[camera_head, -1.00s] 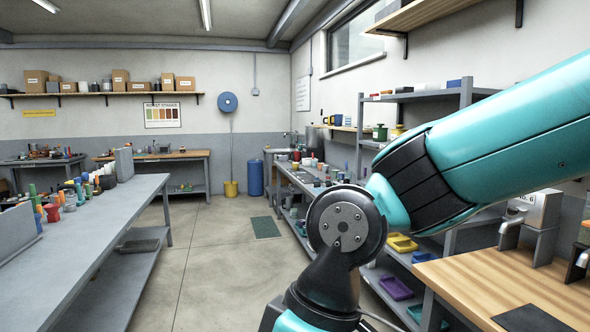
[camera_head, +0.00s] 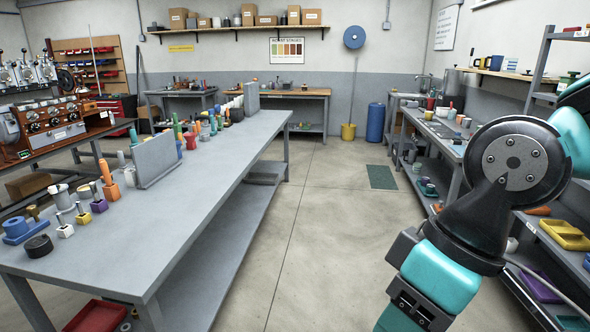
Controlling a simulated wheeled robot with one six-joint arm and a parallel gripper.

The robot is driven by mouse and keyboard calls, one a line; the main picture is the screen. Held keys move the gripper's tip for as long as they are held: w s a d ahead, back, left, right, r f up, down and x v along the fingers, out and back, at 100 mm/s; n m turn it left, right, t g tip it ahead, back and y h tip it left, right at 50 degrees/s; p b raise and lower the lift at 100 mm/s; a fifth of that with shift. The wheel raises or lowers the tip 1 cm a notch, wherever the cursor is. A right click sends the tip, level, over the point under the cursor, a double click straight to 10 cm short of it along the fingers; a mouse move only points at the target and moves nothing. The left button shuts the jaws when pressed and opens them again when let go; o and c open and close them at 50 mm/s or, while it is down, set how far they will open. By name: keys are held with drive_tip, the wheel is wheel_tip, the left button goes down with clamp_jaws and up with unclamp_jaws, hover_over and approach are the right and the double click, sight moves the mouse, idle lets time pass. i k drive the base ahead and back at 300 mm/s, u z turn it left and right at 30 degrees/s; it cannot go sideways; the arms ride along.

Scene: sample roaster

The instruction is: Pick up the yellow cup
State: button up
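I cannot clearly make out a yellow cup. Several small cups stand on the sink bench (camera_head: 437,130) at the right, too small for me to tell their kinds; one of them (camera_head: 466,121) looks pale or yellowish. Links of my own teal and black arm fill the right and lower right. My gripper is not visible, so its state and anything in it are hidden.
A long grey bench (camera_head: 190,215) runs along the left, with coloured tools, an upright grey panel (camera_head: 157,159) and a dark round puck (camera_head: 38,246) on it. A roasting machine (camera_head: 50,128) stands behind it. Open floor (camera_head: 325,215) lies between the benches, with a green mat (camera_head: 382,177).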

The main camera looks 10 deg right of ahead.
sight(429, 116)
drive_tip(key=i, duration=2.1)
drive_tip(key=z, duration=0.15)
drive_tip(key=i, duration=2.1)
drive_tip(key=z, duration=0.5)
drive_tip(key=i, duration=2.05)
drive_tip(key=z, duration=1.05)
drive_tip(key=i, duration=2.05)
drive_tip(key=z, duration=0.55)
drive_tip(key=i, duration=0.45)
drive_tip(key=z, duration=0.15)
